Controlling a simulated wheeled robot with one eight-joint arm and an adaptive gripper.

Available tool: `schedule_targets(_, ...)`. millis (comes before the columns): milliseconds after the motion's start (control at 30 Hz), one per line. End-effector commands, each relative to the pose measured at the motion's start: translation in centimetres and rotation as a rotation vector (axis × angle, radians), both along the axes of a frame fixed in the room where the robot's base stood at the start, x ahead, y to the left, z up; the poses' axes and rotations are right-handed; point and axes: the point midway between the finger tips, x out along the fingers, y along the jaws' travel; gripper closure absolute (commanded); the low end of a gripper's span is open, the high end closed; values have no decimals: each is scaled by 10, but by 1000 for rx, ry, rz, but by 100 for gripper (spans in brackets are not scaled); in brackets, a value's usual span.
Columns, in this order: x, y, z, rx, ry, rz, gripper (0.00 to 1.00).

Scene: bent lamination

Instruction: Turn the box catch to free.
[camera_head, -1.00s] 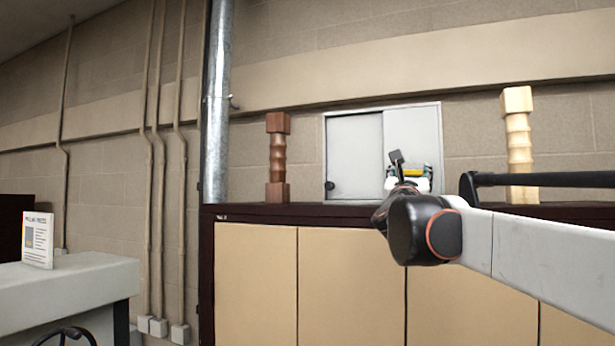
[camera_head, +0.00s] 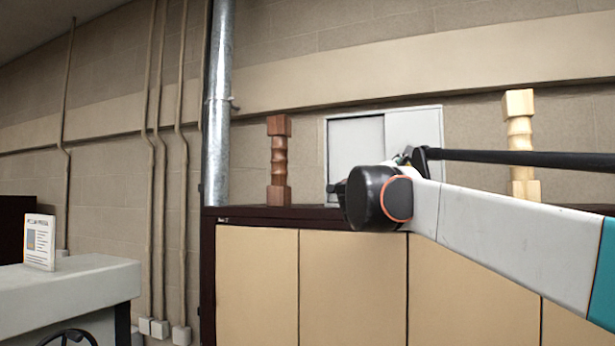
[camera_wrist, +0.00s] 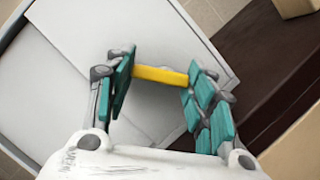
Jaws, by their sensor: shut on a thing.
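The box (camera_head: 357,145) is a pale grey, shallow case with two front panels, standing against the wall on the dark cabinet top. A yellow bar (camera_wrist: 160,75), which looks like the box catch, shows in the wrist view in front of a pale panel. My gripper (camera_wrist: 162,73) has teal-padded fingers at both ends of this bar and is shut on it. The bar runs across from one finger to the other and looks tilted in that view. In the head view my arm's black joint hides the bar and most of the gripper.
A dark brown turned post (camera_head: 279,160) stands left of the box, and a pale wooden one (camera_head: 519,140) stands right, partly behind my arm. A metal pipe (camera_head: 217,100) rises at left. Tan cabinet doors (camera_head: 352,285) lie below. A sign (camera_head: 39,242) stands on a grey bench.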

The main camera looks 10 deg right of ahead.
Motion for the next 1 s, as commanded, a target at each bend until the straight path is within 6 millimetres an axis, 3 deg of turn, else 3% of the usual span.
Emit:
schedule_targets(500, 0, -2, 5, 370, -248, -1, 74)
schedule_targets(1000, -1, -3, 4, 518, -348, -1, 74)
